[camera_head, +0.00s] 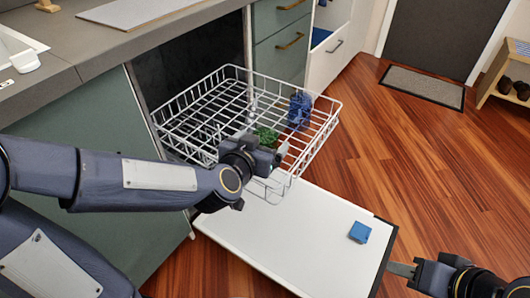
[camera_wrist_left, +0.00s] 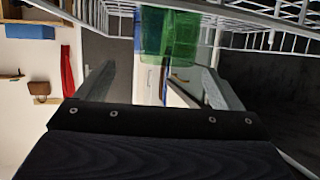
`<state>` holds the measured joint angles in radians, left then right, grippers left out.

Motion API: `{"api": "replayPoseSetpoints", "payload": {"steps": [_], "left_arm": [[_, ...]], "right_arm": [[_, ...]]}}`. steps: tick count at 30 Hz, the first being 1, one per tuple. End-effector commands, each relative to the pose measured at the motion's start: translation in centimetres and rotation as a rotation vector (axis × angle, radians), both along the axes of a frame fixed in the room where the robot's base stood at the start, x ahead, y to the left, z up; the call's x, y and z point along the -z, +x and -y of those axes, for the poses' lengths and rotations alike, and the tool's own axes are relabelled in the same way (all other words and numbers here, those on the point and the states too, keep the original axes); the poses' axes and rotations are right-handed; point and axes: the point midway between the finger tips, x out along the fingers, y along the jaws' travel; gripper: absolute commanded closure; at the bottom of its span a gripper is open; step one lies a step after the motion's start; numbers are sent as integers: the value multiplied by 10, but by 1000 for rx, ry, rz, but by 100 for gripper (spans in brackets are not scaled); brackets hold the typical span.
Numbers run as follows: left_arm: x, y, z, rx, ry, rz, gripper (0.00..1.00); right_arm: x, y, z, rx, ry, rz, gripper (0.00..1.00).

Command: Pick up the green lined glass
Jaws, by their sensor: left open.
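The green lined glass (camera_head: 265,135) stands in the white wire dishwasher rack, partly hidden behind my left gripper in the head view. In the left wrist view it is a see-through green glass (camera_wrist_left: 168,35) at the top middle, in front of the fingertips. My left gripper (camera_head: 280,153) is at the near side of the rack, close to the glass. Its two fingers are spread apart and empty in the left wrist view (camera_wrist_left: 157,75). I cannot tell whether they touch the glass. My right gripper (camera_head: 402,269) is at the lower right, away from the rack; its jaw opening is unclear.
A blue glass (camera_head: 299,111) stands in the rack (camera_head: 231,68) right of the green one. The open white dishwasher door (camera_head: 290,235) lies below, with a small blue block (camera_head: 360,232) on it. The counter (camera_head: 75,40) is at upper left. Wooden floor is clear on the right.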

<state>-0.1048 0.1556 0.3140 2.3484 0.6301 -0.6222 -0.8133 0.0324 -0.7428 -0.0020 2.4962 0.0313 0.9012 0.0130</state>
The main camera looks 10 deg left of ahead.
Motion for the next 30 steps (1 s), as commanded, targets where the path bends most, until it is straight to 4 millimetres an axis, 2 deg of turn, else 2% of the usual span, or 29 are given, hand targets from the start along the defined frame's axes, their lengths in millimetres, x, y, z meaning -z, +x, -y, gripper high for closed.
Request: {"api": "replayPoseSetpoints", "payload": {"steps": [10, 13, 22, 23, 30], "left_arm": [[25, 43, -2, -3, -3, -3, 12], [25, 54, 2, 1, -2, -1, 12], [25, 60, 4, 2, -2, -1, 12], [25, 60, 4, 2, -2, -1, 13], [25, 60, 3, 2, -1, -1, 44]], "right_arm": [[30, 0, 0, 0, 0, 0, 64], [31, 0, 0, 0, 0, 0, 64], [31, 0, 0, 0, 0, 0, 64], [31, 0, 0, 0, 0, 0, 64], [31, 0, 0, 0, 0, 0, 64]]}}
